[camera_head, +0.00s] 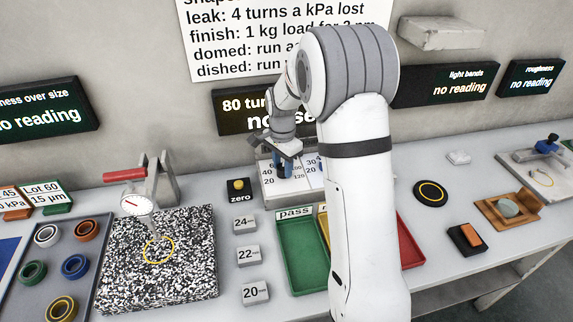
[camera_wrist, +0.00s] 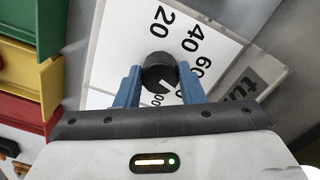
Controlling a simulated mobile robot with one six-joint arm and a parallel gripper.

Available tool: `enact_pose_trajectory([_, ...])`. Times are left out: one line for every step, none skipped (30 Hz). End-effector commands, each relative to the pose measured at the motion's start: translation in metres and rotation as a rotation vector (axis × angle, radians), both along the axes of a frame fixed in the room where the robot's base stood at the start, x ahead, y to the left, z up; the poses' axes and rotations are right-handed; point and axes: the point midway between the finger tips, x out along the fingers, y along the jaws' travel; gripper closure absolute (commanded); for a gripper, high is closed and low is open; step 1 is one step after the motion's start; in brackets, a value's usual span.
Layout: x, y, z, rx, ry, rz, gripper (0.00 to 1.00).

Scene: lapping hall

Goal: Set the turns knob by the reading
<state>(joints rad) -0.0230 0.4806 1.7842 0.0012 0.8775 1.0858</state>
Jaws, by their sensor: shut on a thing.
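The black turns knob (camera_wrist: 158,66) sits on a white dial plate (camera_wrist: 108,57) printed with 20, 40, 60 and 100. My gripper (camera_wrist: 160,78) has its blue fingers on either side of the knob, shut on it. In the head view my gripper (camera_head: 284,167) is at the pale control box (camera_head: 272,203), which shows the same kind of scale. A pale pointer mark shows at the knob's edge. The exact number it points to is hard to tell.
A wall notice (camera_head: 225,42) says "leak: 4 turns a kPa lost", partly covered by my arm. Green (camera_head: 299,280) and red (camera_head: 409,245) trays stand near my arm. Zero button (camera_head: 239,188) and blocks (camera_head: 250,255) lie left.

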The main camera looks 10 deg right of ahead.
Motion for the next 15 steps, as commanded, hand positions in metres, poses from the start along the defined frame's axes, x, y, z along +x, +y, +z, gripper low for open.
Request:
enact_pose_trajectory([0.0039, -0.0017, 0.0036, -0.002, -0.015, -0.023, 0.88])
enact_pose_trajectory([0.0038, -0.0018, 0.0036, -0.002, -0.015, -0.035, 0.88])
enact_pose_trajectory([0.0039, -0.0018, 0.0037, -0.002, -0.015, -0.051, 0.88])
enact_pose_trajectory([0.0039, -0.0019, 0.0037, -0.002, -0.015, -0.062, 0.88])
enact_pose_trajectory([0.0038, -0.0020, 0.0036, -0.003, -0.014, -0.070, 0.88])
enact_pose_trajectory([0.0039, -0.0021, 0.0037, -0.003, -0.014, -0.082, 0.88])
enact_pose_trajectory([0.0038, -0.0021, 0.0037, -0.003, -0.014, -0.089, 0.88])
enact_pose_trajectory([0.0039, -0.0022, 0.0037, -0.003, -0.014, -0.095, 0.88])
enact_pose_trajectory([0.0039, -0.0022, 0.0037, -0.003, -0.014, -0.101, 0.88])
enact_pose_trajectory([0.0038, -0.0023, 0.0037, -0.003, -0.014, -0.105, 0.88])
enact_pose_trajectory([0.0038, -0.0023, 0.0037, -0.003, -0.014, -0.109, 0.88])
enact_pose_trajectory([0.0039, -0.0024, 0.0037, -0.003, -0.014, -0.113, 0.88])
enact_pose_trajectory([0.0038, -0.0025, 0.0037, -0.003, -0.014, -0.115, 0.88])
enact_pose_trajectory([0.0038, -0.0025, 0.0037, -0.003, -0.014, -0.116, 0.88])
enact_pose_trajectory([0.0037, -0.0026, 0.0037, -0.003, -0.014, -0.117, 0.88])
